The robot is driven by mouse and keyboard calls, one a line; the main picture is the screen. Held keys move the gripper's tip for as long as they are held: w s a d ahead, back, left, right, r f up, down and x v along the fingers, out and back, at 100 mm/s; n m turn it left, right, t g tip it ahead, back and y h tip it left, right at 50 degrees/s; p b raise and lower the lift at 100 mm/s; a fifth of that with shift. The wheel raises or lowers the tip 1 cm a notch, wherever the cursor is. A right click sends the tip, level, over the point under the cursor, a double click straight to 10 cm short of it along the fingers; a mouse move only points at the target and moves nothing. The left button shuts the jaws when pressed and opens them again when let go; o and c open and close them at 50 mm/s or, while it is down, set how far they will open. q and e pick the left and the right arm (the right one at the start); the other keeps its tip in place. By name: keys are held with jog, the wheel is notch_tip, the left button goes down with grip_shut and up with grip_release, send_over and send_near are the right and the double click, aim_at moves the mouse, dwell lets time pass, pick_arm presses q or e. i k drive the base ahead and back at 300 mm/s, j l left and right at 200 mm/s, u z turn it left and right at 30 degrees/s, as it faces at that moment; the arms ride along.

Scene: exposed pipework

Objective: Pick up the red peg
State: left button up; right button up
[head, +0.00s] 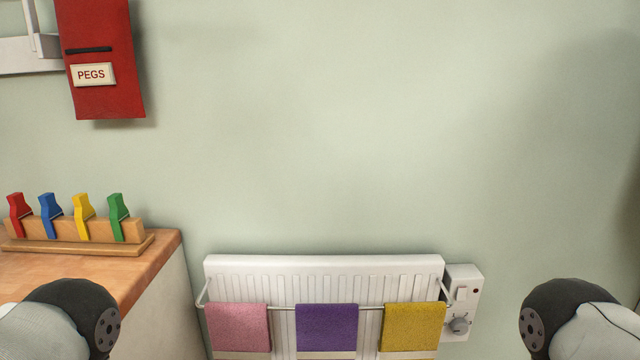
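The red peg (19,214) is clipped on a wooden rack (75,246) at the left, on a wooden worktop (150,264). It stands upright at the left end of a row, with a blue peg (51,215), a yellow peg (84,216) and a green peg (118,216) to its right. Parts of both my arms show at the bottom left and bottom right corners. Neither gripper's fingers are in view.
A red box labelled PEGS (110,95) hangs on the wall above the rack. A white radiator (324,266) has a rail with pink (238,326), purple (327,326) and yellow (413,325) cloths. A control box (462,296) is beside it. The upper middle wall is bare.

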aim_at(19, 209)
jog(key=u, duration=1.5)
jog(key=z, duration=1.55)
jog(key=u, duration=1.55)
jog(key=j+z, duration=0.65)
jog(key=j, duration=0.25)
jog(key=k+j+z, duration=0.15)
jog(key=j+z, duration=0.2)
jog(key=k+j+z, duration=0.1)
jog(key=j+z, duration=0.2)
jog(key=j, duration=0.2)
